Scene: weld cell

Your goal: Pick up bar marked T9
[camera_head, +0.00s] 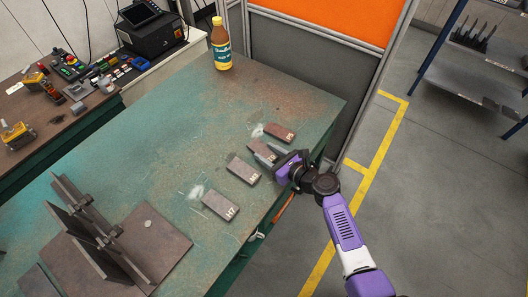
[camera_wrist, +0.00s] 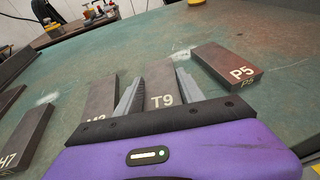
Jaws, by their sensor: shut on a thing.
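The bar marked T9 (camera_wrist: 161,88) is a dark brown-grey flat bar with white lettering at its near end. In the wrist view it lies between the two grey fingers of my gripper (camera_wrist: 160,95), which is shut on it. In the head view the T9 bar (camera_head: 261,149) is on or just above the green table near its right edge, partly covered by my gripper (camera_head: 268,155). I cannot tell whether it is clear of the table.
The bar marked P5 (camera_wrist: 230,64) lies to the right of T9. A bar with a partly hidden mark (camera_wrist: 102,92) lies close to the left finger, and another bar (camera_wrist: 27,133) further left. A bottle (camera_head: 220,45) and a brown steel fixture (camera_head: 130,245) stand on the green table (camera_head: 150,130).

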